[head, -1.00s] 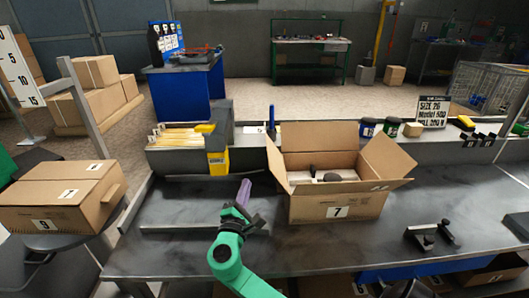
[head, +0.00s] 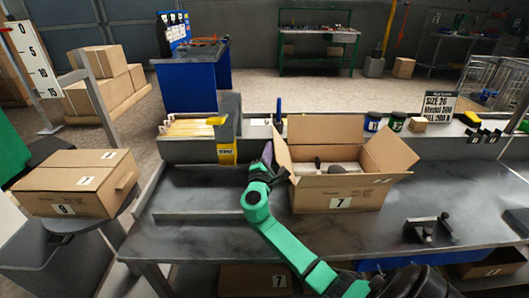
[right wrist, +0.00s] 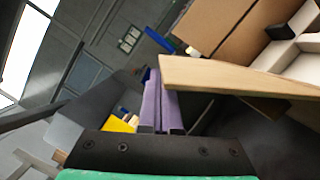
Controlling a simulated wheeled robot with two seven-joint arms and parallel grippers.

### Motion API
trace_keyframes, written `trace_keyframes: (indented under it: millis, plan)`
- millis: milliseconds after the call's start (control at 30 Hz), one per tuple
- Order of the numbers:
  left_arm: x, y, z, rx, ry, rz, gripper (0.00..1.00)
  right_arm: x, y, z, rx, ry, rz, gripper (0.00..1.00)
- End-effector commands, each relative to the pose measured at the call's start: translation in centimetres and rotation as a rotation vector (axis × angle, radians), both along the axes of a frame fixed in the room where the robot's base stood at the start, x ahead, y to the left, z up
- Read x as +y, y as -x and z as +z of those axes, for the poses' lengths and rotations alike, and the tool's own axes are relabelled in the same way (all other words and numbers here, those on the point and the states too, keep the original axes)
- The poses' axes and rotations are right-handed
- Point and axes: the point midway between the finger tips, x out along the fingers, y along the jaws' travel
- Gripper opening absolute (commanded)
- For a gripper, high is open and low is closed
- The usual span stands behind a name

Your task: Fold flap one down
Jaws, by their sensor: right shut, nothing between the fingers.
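An open cardboard box (head: 310,201) labelled 7 stands on the dark workbench, with items inside. Its left flap (head: 281,152) stands up, leaning outward; the back flap (head: 325,131) is upright and the right flap (head: 390,151) slants outward. Which flap is number one cannot be told. My right gripper (head: 267,153), with purple fingers, is shut and empty just outside the left flap. In the right wrist view the shut fingers (right wrist: 160,100) are beside a tan flap edge (right wrist: 240,77); whether they touch cannot be told. My left gripper is not in view.
A grey bin with a yellow label (head: 227,152) stands behind and left of the gripper. Jars (head: 372,122) and a sign (head: 438,106) are behind the box. A black tool (head: 430,231) lies right on the bench (head: 190,180). Another closed box (head: 75,183) sits far left.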

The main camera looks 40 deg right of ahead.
Motion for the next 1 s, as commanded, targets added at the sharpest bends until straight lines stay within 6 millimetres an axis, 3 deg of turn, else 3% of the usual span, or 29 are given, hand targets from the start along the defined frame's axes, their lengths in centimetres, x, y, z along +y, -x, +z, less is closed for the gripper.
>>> trace_keyframes:
  millis: [1000]
  plan:
    - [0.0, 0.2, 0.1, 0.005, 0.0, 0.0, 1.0, -1.1, 0.9, 1.2, -0.101, -0.132, 0.0, 0.0]
